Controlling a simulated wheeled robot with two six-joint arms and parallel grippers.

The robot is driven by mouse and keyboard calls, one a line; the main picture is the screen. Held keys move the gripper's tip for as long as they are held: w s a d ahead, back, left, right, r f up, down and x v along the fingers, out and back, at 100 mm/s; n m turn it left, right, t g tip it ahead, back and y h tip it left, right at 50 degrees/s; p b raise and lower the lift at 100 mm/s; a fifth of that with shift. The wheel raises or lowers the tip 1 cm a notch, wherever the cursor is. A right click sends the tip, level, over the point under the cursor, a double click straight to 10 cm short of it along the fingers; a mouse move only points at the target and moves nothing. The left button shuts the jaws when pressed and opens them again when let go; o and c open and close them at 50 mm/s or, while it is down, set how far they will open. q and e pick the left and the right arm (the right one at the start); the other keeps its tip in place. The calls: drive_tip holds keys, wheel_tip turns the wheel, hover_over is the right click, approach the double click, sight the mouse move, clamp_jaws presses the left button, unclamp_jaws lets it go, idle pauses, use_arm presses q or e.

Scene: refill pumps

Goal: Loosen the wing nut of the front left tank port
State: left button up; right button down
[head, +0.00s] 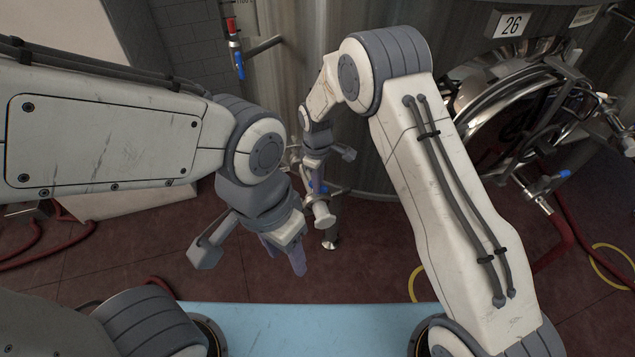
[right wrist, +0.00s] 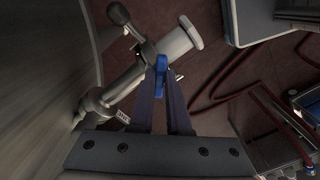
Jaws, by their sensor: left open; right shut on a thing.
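The front left tank port (head: 325,215) juts from the steel tank (head: 290,80) in the middle of the head view. In the right wrist view its pipe (right wrist: 120,88) runs up to a wide round end (right wrist: 183,40). A blue part that looks like its wing nut (right wrist: 161,72) sits between the tips of my right gripper (right wrist: 162,88), which is shut on it. In the head view my right gripper (head: 315,178) is mostly hidden by its arm. My left gripper (head: 285,252) is open and empty, lower and left of the port, pointing down, apart from it.
A manway door (head: 515,110) and another blue-handled fitting (head: 560,175) are on the right. A red-and-blue fitting (head: 236,50) hangs at the upper left. Red hoses (head: 50,250) lie on the floor. A light blue surface (head: 300,315) is in front.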

drive_tip(key=n, duration=0.4)
drive_tip(key=shift+n, duration=2.3)
drive_tip(key=c, duration=0.9)
unclamp_jaws()
wheel_tip(320, 180, up, 11)
drive_tip(key=shift+a+f+b, duration=0.1)
drive_tip(key=shift+f+b, duration=0.1)
drive_tip(key=shift+b, duration=0.8)
drive_tip(key=shift+s, duration=0.1)
